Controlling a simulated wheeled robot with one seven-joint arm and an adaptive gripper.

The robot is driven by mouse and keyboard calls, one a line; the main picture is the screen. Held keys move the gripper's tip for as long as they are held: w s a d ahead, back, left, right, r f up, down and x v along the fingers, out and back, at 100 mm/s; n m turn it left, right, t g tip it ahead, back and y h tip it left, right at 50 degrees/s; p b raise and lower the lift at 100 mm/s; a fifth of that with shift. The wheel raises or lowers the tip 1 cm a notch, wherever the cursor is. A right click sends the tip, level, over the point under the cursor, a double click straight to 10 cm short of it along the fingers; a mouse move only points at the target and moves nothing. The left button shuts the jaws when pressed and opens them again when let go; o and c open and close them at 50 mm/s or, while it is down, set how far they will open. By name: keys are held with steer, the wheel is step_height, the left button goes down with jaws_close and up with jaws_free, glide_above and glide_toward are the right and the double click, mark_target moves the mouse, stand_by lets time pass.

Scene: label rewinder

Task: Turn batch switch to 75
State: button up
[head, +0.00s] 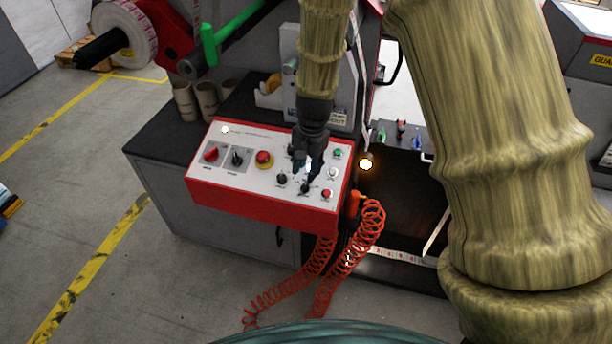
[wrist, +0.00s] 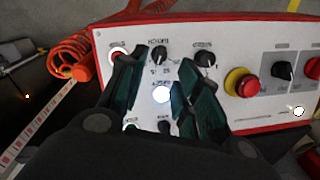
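The control panel (head: 259,150) is a white sloped face on a red box; it fills the upper wrist view (wrist: 260,20), upside down. A black knob (wrist: 160,56) lies between my fingertips in the wrist view. Its inverted label seems to read BATCH, with small numerals around it; its pointer setting is not legible. The same knob appears at the panel's lower right in the head view (head: 305,187). My gripper (wrist: 164,62) is open, dark green fingers either side of the knob, apart or touching I cannot tell. In the head view my gripper (head: 308,168) points down over the panel.
Another black knob (wrist: 205,58) sits close beside the right finger. A red button (wrist: 119,55) is by the left finger. A red emergency stop (head: 264,159) and two selectors stand further left in the head view. An orange coiled hose (head: 345,260) hangs off the panel's right side.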

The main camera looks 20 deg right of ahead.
steer(key=shift+s+d+r, duration=0.1)
steer(key=shift+r, duration=1.2)
steer(key=shift+s+d+r, duration=0.1)
steer(key=shift+r, duration=1.15)
